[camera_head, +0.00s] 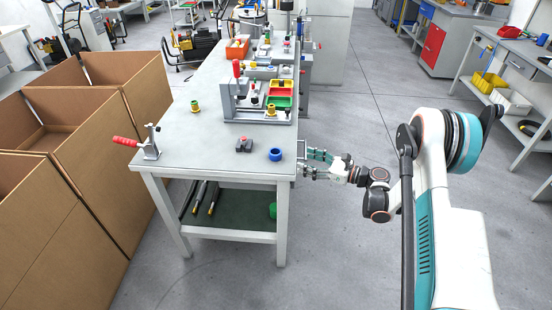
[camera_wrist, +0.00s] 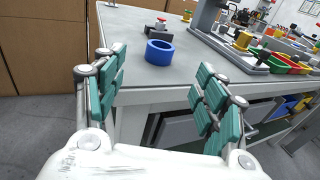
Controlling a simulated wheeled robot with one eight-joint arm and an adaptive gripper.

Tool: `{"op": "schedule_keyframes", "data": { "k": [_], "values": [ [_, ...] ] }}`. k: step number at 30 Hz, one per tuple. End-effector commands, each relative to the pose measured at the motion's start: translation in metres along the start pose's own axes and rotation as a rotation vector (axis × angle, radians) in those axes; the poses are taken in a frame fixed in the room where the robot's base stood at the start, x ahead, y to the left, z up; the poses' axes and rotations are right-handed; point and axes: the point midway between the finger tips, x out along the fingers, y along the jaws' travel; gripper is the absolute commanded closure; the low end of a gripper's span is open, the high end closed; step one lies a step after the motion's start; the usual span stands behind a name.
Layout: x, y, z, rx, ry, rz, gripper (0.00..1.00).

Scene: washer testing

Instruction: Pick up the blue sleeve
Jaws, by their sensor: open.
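The blue sleeve (camera_head: 275,154) is a short, thick ring standing on the grey worktable (camera_head: 205,150), near its right front edge. In the wrist view the sleeve (camera_wrist: 159,52) sits on the tabletop, beyond my fingers and between their directions. My gripper (camera_head: 315,164) is just off the table's right edge, pointing left towards the sleeve. In the wrist view my gripper (camera_wrist: 160,85) shows its two teal-padded fingers spread wide with nothing between them. The sleeve is fully visible, apart from the fingers.
A small grey part with red (camera_head: 244,145) lies left of the sleeve. A red-handled clamp (camera_head: 148,145) stands at the front left corner. A test fixture with coloured bins (camera_head: 281,88) stands behind. Cardboard boxes (camera_head: 75,150) flank the table's left side. The tabletop edge lies close to my fingers.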

Motion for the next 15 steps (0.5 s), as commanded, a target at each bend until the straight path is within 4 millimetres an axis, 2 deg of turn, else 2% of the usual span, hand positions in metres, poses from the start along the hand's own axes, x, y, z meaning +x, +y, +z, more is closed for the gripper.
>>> {"op": "schedule_keyframes", "data": {
  "k": [5, 12, 15],
  "values": [
    [0.017, 0.002, -0.003, 0.009, -0.008, 0.005, 0.35],
    [0.062, 0.002, -0.004, 0.008, -0.007, 0.004, 0.35],
    [0.075, 0.001, -0.003, 0.008, -0.006, 0.004, 0.35]
  ]
}}
